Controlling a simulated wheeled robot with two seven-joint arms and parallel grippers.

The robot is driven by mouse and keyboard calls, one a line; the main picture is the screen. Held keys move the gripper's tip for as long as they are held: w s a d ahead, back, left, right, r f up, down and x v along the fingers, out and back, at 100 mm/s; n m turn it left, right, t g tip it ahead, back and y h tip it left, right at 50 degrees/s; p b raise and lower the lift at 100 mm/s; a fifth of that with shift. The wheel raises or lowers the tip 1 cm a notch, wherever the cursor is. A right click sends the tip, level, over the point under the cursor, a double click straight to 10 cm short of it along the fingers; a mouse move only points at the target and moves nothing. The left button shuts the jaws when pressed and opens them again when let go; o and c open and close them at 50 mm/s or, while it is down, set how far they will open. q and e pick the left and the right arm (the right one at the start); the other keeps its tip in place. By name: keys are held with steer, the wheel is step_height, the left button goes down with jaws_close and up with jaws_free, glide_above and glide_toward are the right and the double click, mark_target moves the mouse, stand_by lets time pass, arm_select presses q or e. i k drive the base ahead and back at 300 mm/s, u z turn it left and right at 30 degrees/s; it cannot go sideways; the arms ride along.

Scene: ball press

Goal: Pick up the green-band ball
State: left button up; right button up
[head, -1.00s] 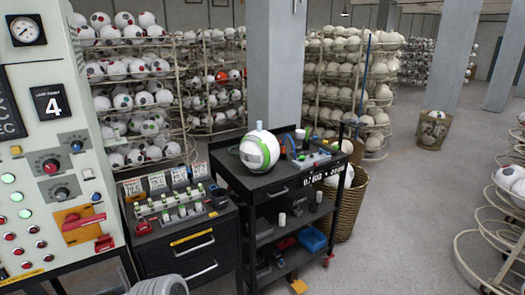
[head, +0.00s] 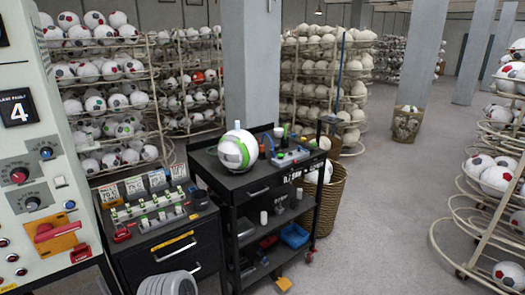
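The green-band ball (head: 237,150) is white with a green stripe and a grey patch. It rests on the top of a black tool cart (head: 238,184) in the middle of the head view. A ribbed light-grey part (head: 165,284) shows at the bottom edge, left of the cart; it looks like part of my own arm. Neither of my grippers' fingers can be seen.
A control panel (head: 40,150) and a black cabinet with switches (head: 160,250) stand left of the cart. A wicker basket (head: 328,205) with a ball stands right of it. A ball rack (head: 490,215) is at the far right. Open floor (head: 385,220) lies between.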

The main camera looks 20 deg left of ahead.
mark_target(238, 149)
steer(key=z, duration=0.35)
steer(key=i, duration=2.7)
steer(key=u, duration=1.75)
